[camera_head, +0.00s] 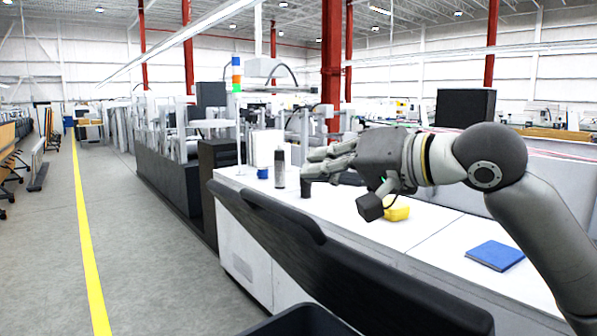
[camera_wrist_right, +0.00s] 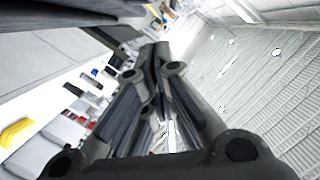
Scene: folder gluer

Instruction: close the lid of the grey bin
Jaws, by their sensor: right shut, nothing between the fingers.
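The rim of a dark grey bin (camera_head: 305,320) shows at the bottom edge of the head view; most of the bin is out of frame. A long dark panel (camera_head: 345,265) rises behind it along the front of the white counter. It looks like the bin's raised lid, but I cannot fully tell how they join. My right gripper (camera_head: 310,162) reaches in from the right above the counter, pointing left, apart from the panel. In the right wrist view its fingers (camera_wrist_right: 155,60) are together and empty. My left gripper is not in view.
The white counter (camera_head: 440,235) holds a dark bottle (camera_head: 279,167), a black cup (camera_head: 305,188), a blue cup (camera_head: 262,173), a yellow object (camera_head: 397,209) and a blue folded item (camera_head: 495,255). Grey floor (camera_head: 150,235) with a yellow line (camera_head: 86,240) is clear on the left.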

